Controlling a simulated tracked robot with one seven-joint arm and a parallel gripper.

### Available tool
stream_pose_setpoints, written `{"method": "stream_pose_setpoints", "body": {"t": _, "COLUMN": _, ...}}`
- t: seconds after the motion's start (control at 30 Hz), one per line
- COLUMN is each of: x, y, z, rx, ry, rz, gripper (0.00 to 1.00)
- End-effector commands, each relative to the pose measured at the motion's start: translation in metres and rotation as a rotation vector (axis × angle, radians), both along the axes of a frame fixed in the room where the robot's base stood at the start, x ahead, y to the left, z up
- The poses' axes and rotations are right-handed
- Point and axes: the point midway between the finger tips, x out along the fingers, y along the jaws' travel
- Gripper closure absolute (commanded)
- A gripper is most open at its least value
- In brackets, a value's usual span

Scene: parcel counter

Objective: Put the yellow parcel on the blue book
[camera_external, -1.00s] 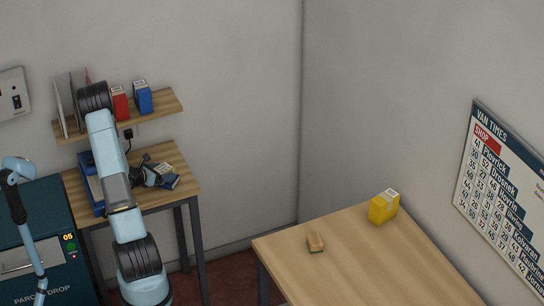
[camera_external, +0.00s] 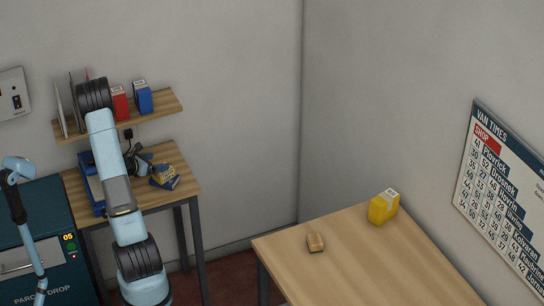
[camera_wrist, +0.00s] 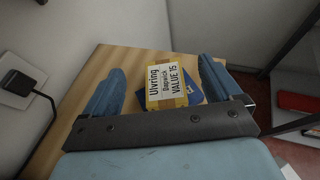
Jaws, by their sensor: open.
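A small yellow parcel with a white label (camera_external: 164,173) lies on the blue book (camera_external: 173,185) on the small wooden table. In the wrist view the labelled parcel (camera_wrist: 168,87) covers much of the book (camera_wrist: 196,97), whose blue cover shows around its edges. My gripper (camera_external: 142,164) is open and just left of the parcel in the external view. In the wrist view the fingers of my gripper (camera_wrist: 161,66) are spread wide on either side of the parcel, with nothing gripped. Another yellow box (camera_external: 383,208) stands on the large table at right.
A shelf (camera_external: 168,105) with a red box (camera_external: 119,104) and a blue box (camera_external: 144,101) hangs above the small table. A blue tray (camera_external: 91,184) is at its left.

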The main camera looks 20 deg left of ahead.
Motion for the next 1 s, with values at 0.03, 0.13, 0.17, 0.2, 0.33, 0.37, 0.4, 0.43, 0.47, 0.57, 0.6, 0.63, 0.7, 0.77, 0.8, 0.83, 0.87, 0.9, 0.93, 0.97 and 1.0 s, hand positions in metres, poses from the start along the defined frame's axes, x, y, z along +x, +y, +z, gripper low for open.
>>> {"method": "stream_pose_setpoints", "body": {"t": 0.03, "x": 0.0, "y": 0.0, "z": 0.006, "rx": 0.003, "ry": -0.002, "rz": 0.0, "gripper": 0.08}}
{"method": "stream_pose_setpoints", "body": {"t": 0.13, "x": 0.0, "y": 0.0, "z": 0.013, "rx": 0.002, "ry": -0.001, "rz": -0.001, "gripper": 0.08}}
{"method": "stream_pose_setpoints", "body": {"t": 0.17, "x": 0.0, "y": 0.0, "z": 0.014, "rx": 0.002, "ry": -0.001, "rz": -0.001, "gripper": 0.08}}
{"method": "stream_pose_setpoints", "body": {"t": 0.2, "x": 0.0, "y": 0.0, "z": 0.016, "rx": 0.002, "ry": -0.001, "rz": -0.001, "gripper": 0.08}}
{"method": "stream_pose_setpoints", "body": {"t": 0.33, "x": 0.0, "y": 0.0, "z": 0.018, "rx": 0.001, "ry": 0.0, "rz": 0.0, "gripper": 0.08}}
{"method": "stream_pose_setpoints", "body": {"t": 0.37, "x": 0.0, "y": 0.0, "z": 0.018, "rx": 0.0, "ry": 0.0, "rz": 0.0, "gripper": 0.08}}
{"method": "stream_pose_setpoints", "body": {"t": 0.4, "x": 0.0, "y": -0.001, "z": 0.018, "rx": 0.002, "ry": -0.001, "rz": -0.003, "gripper": 0.08}}
{"method": "stream_pose_setpoints", "body": {"t": 0.43, "x": 0.0, "y": -0.002, "z": 0.019, "rx": 0.005, "ry": -0.002, "rz": -0.008, "gripper": 0.08}}
{"method": "stream_pose_setpoints", "body": {"t": 0.47, "x": 0.0, "y": -0.004, "z": 0.021, "rx": 0.011, "ry": -0.003, "rz": -0.017, "gripper": 0.08}}
{"method": "stream_pose_setpoints", "body": {"t": 0.57, "x": 0.0, "y": -0.022, "z": 0.035, "rx": 0.057, "ry": -0.017, "rz": -0.086, "gripper": 0.08}}
{"method": "stream_pose_setpoints", "body": {"t": 0.6, "x": -0.002, "y": -0.032, "z": 0.043, "rx": 0.087, "ry": -0.025, "rz": -0.13, "gripper": 0.08}}
{"method": "stream_pose_setpoints", "body": {"t": 0.63, "x": -0.003, "y": -0.042, "z": 0.05, "rx": 0.113, "ry": -0.032, "rz": -0.17, "gripper": 0.08}}
{"method": "stream_pose_setpoints", "body": {"t": 0.7, "x": -0.009, "y": -0.067, "z": 0.067, "rx": 0.187, "ry": -0.051, "rz": -0.276, "gripper": 0.08}}
{"method": "stream_pose_setpoints", "body": {"t": 0.77, "x": -0.016, "y": -0.089, "z": 0.082, "rx": 0.256, "ry": -0.069, "rz": -0.373, "gripper": 0.08}}
{"method": "stream_pose_setpoints", "body": {"t": 0.8, "x": -0.022, "y": -0.103, "z": 0.091, "rx": 0.302, "ry": -0.081, "rz": -0.435, "gripper": 0.08}}
{"method": "stream_pose_setpoints", "body": {"t": 0.83, "x": -0.027, "y": -0.113, "z": 0.097, "rx": 0.337, "ry": -0.09, "rz": -0.484, "gripper": 0.08}}
{"method": "stream_pose_setpoints", "body": {"t": 0.87, "x": -0.032, "y": -0.123, "z": 0.103, "rx": 0.373, "ry": -0.098, "rz": -0.53, "gripper": 0.08}}
{"method": "stream_pose_setpoints", "body": {"t": 0.9, "x": -0.039, "y": -0.136, "z": 0.111, "rx": 0.421, "ry": -0.112, "rz": -0.591, "gripper": 0.08}}
{"method": "stream_pose_setpoints", "body": {"t": 0.93, "x": -0.045, "y": -0.145, "z": 0.116, "rx": 0.457, "ry": -0.12, "rz": -0.637, "gripper": 0.08}}
{"method": "stream_pose_setpoints", "body": {"t": 0.97, "x": -0.051, "y": -0.154, "z": 0.122, "rx": 0.492, "ry": -0.129, "rz": -0.683, "gripper": 0.08}}
{"method": "stream_pose_setpoints", "body": {"t": 1.0, "x": -0.059, "y": -0.164, "z": 0.129, "rx": 0.541, "ry": -0.142, "rz": -0.742, "gripper": 0.08}}
